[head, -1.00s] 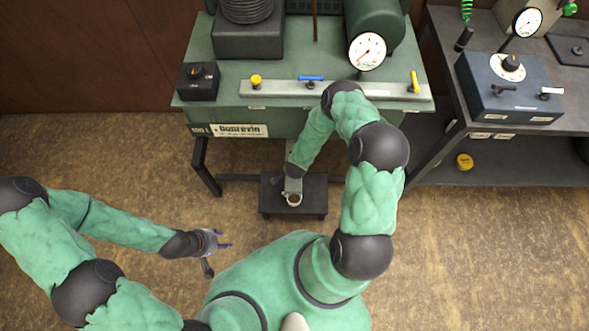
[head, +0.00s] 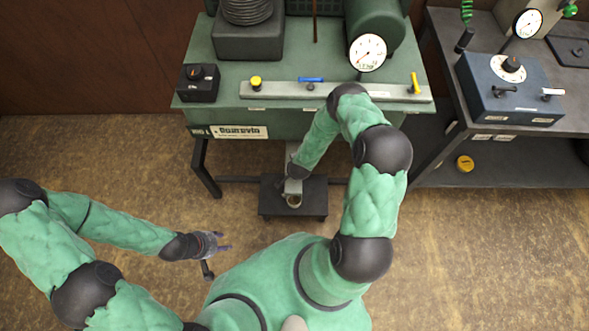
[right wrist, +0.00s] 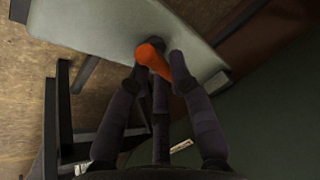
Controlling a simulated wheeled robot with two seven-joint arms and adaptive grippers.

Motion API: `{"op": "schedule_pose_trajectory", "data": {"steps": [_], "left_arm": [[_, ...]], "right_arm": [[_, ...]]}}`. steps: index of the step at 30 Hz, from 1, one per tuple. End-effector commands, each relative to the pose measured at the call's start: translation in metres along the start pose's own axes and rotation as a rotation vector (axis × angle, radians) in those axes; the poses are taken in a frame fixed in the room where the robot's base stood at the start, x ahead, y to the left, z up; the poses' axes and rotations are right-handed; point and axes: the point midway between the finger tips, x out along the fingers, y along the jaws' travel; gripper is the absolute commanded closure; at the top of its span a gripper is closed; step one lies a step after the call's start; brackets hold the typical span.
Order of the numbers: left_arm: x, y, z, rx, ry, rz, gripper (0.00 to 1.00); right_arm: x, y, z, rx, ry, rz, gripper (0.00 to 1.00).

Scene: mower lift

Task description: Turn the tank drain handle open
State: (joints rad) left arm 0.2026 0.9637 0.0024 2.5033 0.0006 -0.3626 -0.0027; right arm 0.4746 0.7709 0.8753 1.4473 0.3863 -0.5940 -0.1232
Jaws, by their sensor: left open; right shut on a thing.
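The tank drain handle (right wrist: 152,58) is orange and shows in the right wrist view, under a pale grey surface (right wrist: 100,28). My right gripper (right wrist: 157,72) is shut on it, with a dark finger on each side. My left gripper (head: 222,243) is open and empty over the floor at the lower left.
The green bench top carries a pressure gauge (head: 368,52), a rail with yellow and blue valve handles (head: 330,90) and a black box (head: 198,82). A second bench with a blue control box (head: 510,90) stands at the right. Floor at the left is clear.

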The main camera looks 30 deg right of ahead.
Motion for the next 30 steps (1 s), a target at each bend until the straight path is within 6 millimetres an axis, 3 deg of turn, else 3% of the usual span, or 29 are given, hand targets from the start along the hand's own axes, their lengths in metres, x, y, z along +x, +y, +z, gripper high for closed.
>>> {"op": "schedule_pose_trajectory", "data": {"steps": [9,19,20,22,30], "left_arm": [[0.0052,-0.0018,-0.0001,0.0,0.0,0.0,0.55],[0.005,-0.0018,-0.0001,0.0,0.0,0.0,0.55],[0.005,-0.0018,-0.0001,0.0,0.0,0.0,0.55],[0.005,-0.0018,-0.0001,0.0,0.0,0.0,0.55],[0.005,-0.0018,-0.0001,0.0,0.0,0.0,0.55]], "right_arm": [[0.0011,0.0034,-0.0016,-0.205,-0.045,-0.084,1.0],[0.0007,0.0036,-0.0012,-0.221,-0.05,-0.089,1.0],[0.0007,0.0036,-0.0012,-0.221,-0.05,-0.089,0.76],[0.0007,0.0036,-0.0012,-0.22,-0.05,-0.089,0.56],[0.0006,0.0027,-0.0015,-0.221,-0.049,-0.09,0.53]]}}
